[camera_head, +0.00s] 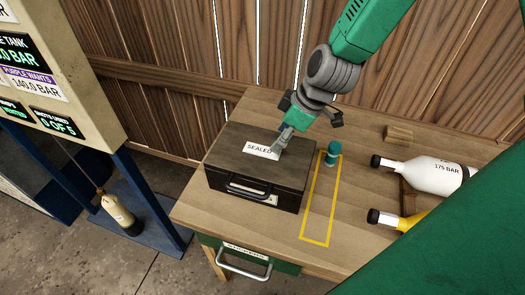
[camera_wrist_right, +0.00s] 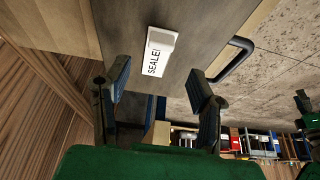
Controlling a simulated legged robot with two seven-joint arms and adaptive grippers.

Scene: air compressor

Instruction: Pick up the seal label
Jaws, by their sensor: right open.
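The seal label (camera_head: 259,148) is a small white strip reading "SEALED" on the lid of a dark box (camera_head: 240,166). My right gripper (camera_head: 280,143) comes down from above at the label's right end and hides part of it. In the right wrist view the label (camera_wrist_right: 153,64) lies beyond and between the two spread fingers of my right gripper (camera_wrist_right: 160,88), with a grey piece at its far end. The gripper is open with nothing between its fingers. Whether a fingertip touches the lid I cannot tell. My left gripper is not in view.
The box has a front handle (camera_head: 248,190) and stands on a wooden table (camera_head: 340,230). A teal-capped item (camera_head: 333,153) stands just right of it in a yellow outline (camera_head: 316,242). A white bottle (camera_head: 435,174) and a yellow one (camera_head: 412,221) lie further right. A wooden wall closes the back.

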